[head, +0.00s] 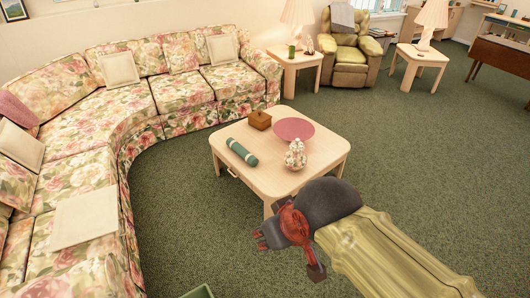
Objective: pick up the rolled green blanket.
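The rolled green blanket (242,152) lies on its side on the coffee table (225,168), near the table's left edge. It is a dark green roll with lighter bands. My gripper (262,239) is in front of the table's near side, below and right of the blanket in the picture and apart from it. Its reddish fingertips point left. They are small and partly hidden by the red wrist part, so I cannot tell whether they are open or shut.
A floral sectional sofa (135,125) curves around the table's left and back. Green carpet (400,150) is clear to the right.

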